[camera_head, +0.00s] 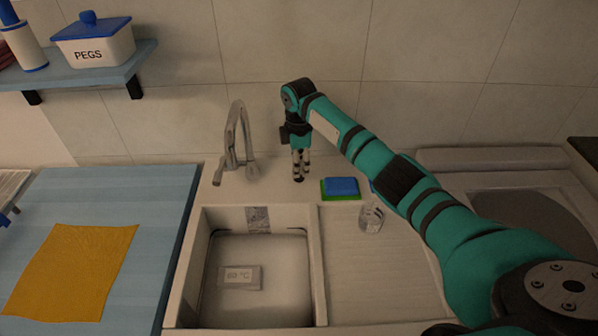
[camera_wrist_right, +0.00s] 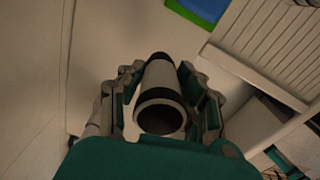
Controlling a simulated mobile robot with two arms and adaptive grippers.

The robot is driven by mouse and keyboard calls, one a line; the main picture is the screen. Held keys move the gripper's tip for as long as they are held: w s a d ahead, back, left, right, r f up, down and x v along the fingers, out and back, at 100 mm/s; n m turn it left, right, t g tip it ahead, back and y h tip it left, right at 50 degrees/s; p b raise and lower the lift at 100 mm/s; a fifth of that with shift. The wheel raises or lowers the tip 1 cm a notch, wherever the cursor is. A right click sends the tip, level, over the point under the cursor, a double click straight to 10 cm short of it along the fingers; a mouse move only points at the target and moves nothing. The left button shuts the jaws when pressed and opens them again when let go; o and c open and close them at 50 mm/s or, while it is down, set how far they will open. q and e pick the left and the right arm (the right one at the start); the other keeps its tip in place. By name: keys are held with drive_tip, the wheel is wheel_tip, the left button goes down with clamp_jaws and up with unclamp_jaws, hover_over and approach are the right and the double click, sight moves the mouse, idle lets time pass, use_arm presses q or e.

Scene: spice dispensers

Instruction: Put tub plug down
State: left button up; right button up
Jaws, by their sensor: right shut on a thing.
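My right gripper (camera_head: 300,168) points down over the counter strip behind the sink, to the right of the tap. In the right wrist view it is shut on a pale, hollow cylinder with dark bands, which I take to be the tub plug (camera_wrist_right: 158,82). The near end of the plug is open and dark. The fingers lie along both of its sides. The counter (camera_wrist_right: 230,35) is below it; I cannot tell whether the plug touches it. In the head view the plug is small between the fingers. My left gripper is not in view.
The sink basin (camera_head: 196,265) is front left of my gripper, the tap (camera_head: 235,140) to its left. A blue and green sponge (camera_head: 341,187) and a clear glass (camera_head: 371,217) stand close on the right, by the ribbed drainer (camera_head: 370,280). The tiled wall is behind.

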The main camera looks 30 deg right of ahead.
wheel_tip(320, 180, down, 3)
drive_tip(key=shift+d+f+p, duration=0.1)
drive_tip(key=shift+p, duration=0.55)
drive_tip(key=shift+f, duration=0.15)
drive_tip(key=shift+f, duration=0.2)
drive_tip(key=o, duration=1.1)
drive_tip(key=shift+r, duration=0.1)
drive_tip(key=shift+r, duration=0.15)
wheel_tip(320, 180, up, 12)
drive_tip(key=shift+b, duration=1.05)
